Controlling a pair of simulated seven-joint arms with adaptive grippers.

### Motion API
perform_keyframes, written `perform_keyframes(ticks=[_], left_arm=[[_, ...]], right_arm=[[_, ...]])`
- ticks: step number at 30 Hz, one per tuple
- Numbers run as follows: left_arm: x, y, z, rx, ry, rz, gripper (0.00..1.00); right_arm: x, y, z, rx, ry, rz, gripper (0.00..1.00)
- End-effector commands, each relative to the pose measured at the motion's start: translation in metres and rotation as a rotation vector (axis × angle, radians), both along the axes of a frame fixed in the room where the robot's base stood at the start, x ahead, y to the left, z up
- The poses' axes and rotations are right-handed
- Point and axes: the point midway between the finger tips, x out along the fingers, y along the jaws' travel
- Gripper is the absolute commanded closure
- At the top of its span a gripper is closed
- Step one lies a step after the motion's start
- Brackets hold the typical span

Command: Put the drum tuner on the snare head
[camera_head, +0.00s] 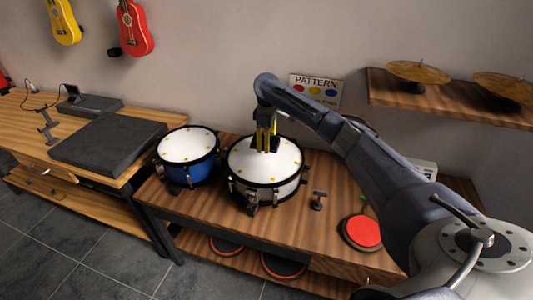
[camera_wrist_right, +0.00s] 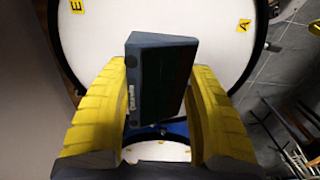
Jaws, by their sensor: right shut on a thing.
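The drum tuner (camera_wrist_right: 160,82) is a dark grey block, gripped between the yellow fingers of my right gripper (camera_wrist_right: 158,75) in the right wrist view. In the head view my right gripper (camera_head: 266,138) points down over the white-shelled snare, with the dark tuner at its tips. The snare head (camera_head: 285,158) is white with small yellow marks; it also fills the top of the right wrist view (camera_wrist_right: 215,35), with marks E and A near its rim. I cannot tell whether the tuner touches the head. My left gripper is not in view.
A blue drum (camera_head: 187,172) stands left of the snare on the wooden bench (camera_head: 280,225). A red round pad (camera_head: 362,232) and a small metal stand (camera_head: 318,200) are to the right. A shelf with cymbals (camera_head: 418,72) and a PATTERN sign (camera_head: 316,88) are behind.

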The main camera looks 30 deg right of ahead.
Motion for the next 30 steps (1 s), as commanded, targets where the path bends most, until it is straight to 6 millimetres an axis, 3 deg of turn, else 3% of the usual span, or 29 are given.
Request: perform_keyframes(ticks=[10,19,30], left_arm=[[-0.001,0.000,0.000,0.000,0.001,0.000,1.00],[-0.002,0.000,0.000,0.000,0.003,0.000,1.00],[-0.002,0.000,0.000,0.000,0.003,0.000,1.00]], right_arm=[[0.000,0.000,-0.016,0.002,0.001,-0.001,0.77],[0.000,0.001,-0.050,0.002,0.001,0.000,0.77],[0.000,0.000,-0.053,0.000,0.000,0.000,0.77]])
